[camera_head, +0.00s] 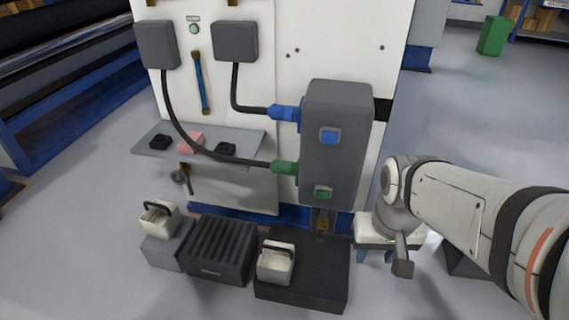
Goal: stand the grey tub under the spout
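A small light grey tub (274,266) with a dark handle stands upright on the left part of a black platform (318,290). A similar pale tub (157,220) with a dark handle stands on a grey block (167,251) at the left. Both look greyish-white, so I cannot tell for sure which is the grey tub. A tap (181,178) sits below the shelf. My gripper (402,264) is right of the platform, apart from both tubs; its fingers are not clear.
A dark ribbed box (220,250) stands between the grey block and the platform. A tall grey box (336,145) with blue and green fittings is on the white cabinet. A shelf (240,150) holds black pieces and a pink block (190,143). A small white-topped stool (366,232) stands behind my gripper.

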